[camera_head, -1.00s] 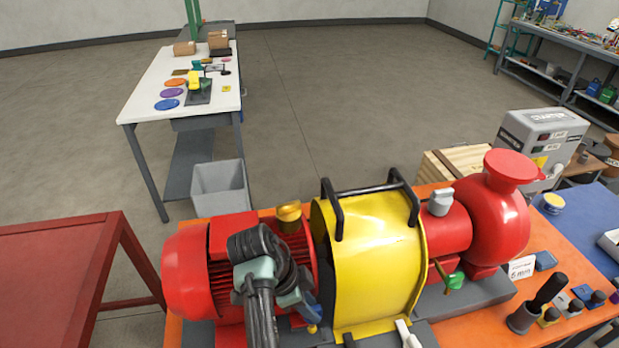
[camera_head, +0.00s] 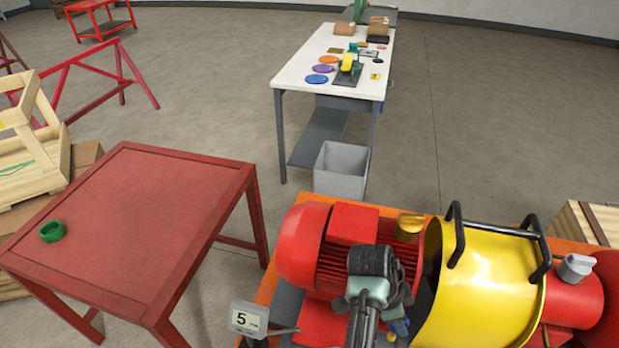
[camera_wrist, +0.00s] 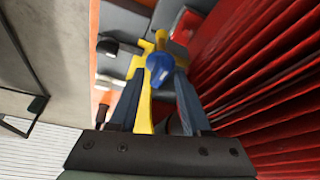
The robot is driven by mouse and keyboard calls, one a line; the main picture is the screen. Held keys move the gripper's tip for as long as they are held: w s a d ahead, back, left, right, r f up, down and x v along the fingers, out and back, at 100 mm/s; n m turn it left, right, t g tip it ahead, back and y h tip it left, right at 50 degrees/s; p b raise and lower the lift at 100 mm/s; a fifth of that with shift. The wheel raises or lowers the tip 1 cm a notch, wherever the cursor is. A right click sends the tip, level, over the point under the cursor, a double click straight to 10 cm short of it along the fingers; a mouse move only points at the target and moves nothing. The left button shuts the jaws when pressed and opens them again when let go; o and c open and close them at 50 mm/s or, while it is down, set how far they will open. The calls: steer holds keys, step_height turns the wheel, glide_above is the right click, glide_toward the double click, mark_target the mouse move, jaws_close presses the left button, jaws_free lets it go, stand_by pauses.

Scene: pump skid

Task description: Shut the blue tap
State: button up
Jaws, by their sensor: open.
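The blue tap (camera_wrist: 160,68) shows in the wrist view as a rounded blue handle in front of yellow parts (camera_wrist: 146,105). It lies in the picture between the two dark fingers of my gripper (camera_wrist: 160,76). The fingers are apart, and I see no firm contact with the handle. Whether the handle is fully between them or just beyond the tips, I cannot tell. My arm hides most of the tap there.
Red motor fins (camera_wrist: 260,75) stand close on the right in the wrist view. A yellow guard (camera_head: 485,285) with black handles is right of my arm. A small display reading 5 (camera_head: 247,320) stands at the near left. A red table (camera_head: 140,225) bears a green ring (camera_head: 53,231).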

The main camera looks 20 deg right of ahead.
steer(key=n, duration=0.1)
steer(key=n+t+p, duration=0.1)
steer(key=n+p, duration=0.1)
steer(key=n, duration=0.1)
steer(key=shift+s+r+t, duration=0.15)
steer(key=shift+r+t, duration=0.1)
steer(key=shift+t, duration=0.05)
steer(key=n+t+p, duration=0.1)
steer(key=n, duration=0.2)
steer(key=shift+s+f, duration=0.1)
steer(key=shift+f, duration=0.05)
steer(key=n+t+y+p, duration=0.1)
steer(key=n, duration=0.2)
steer(key=shift+d+f+n, duration=0.1)
steer(key=shift+n, duration=0.3)
steer(key=n+t+y, duration=0.1)
steer(key=n, duration=0.2)
steer(key=shift+s, duration=0.1)
steer(key=b+v, duration=0.3)
steer(key=v, duration=1)
steer(key=w+a+r+n+t+b, duration=0.4)
steer(key=w+a+r+t+b, duration=0.3)
steer(key=w+a+r+t, duration=0.3)
steer(key=w+a+r, duration=0.3)
steer(key=w+r, duration=0.3)
steer(key=shift+w+a+n+h, duration=0.2)
steer(key=shift+n+h, duration=0.1)
steer(key=shift+o, duration=0.2)
